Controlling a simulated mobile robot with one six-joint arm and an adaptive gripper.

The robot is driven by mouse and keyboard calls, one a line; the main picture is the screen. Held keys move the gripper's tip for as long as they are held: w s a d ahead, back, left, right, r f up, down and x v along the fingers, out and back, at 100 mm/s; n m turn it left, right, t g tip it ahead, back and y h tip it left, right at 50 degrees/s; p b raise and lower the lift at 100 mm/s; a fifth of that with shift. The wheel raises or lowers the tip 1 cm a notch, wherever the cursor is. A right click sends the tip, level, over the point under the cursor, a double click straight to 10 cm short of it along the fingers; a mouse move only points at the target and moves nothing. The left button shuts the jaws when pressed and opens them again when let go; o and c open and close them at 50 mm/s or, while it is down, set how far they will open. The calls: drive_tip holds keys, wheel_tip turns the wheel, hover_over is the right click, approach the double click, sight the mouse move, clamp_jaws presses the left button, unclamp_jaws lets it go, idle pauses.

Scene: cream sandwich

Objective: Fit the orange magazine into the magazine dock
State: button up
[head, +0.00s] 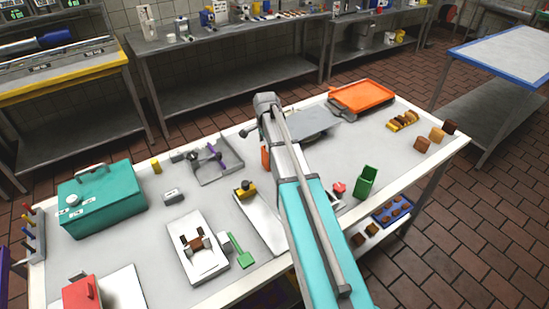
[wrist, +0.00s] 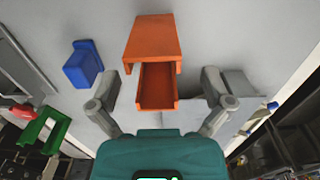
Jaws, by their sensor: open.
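The orange magazine (wrist: 152,35) is in the upper middle of the wrist view, a boxy piece with an open channel (wrist: 157,82) towards me. My gripper (wrist: 160,80) is open, with one finger on each side of the channel and visible gaps to both. It does not hold the magazine. In the head view my arm hides the gripper, and a narrow orange piece (head: 265,157) shows just left of the arm; it may be the same magazine. I cannot tell which thing is the magazine dock.
In the wrist view a blue block (wrist: 82,66), a green frame (wrist: 42,132) and a red piece (wrist: 22,112) lie to the left. In the head view a teal box (head: 105,198), an orange tray (head: 362,94) and a green bin (head: 365,184) stand on the table (head: 130,252).

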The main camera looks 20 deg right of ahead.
sight(267, 155)
drive_tip(key=shift+f, duration=0.2)
drive_tip(key=f+b, duration=0.3)
drive_tip(key=shift+s, duration=0.25)
drive_tip(key=shift+f+b, duration=0.95)
drive_tip(key=shift+b, duration=0.15)
drive_tip(key=shift+s+r, duration=0.1)
drive_tip(key=c, duration=1)
drive_tip(key=shift+r, duration=0.15)
drive_tip(key=shift+c, duration=0.2)
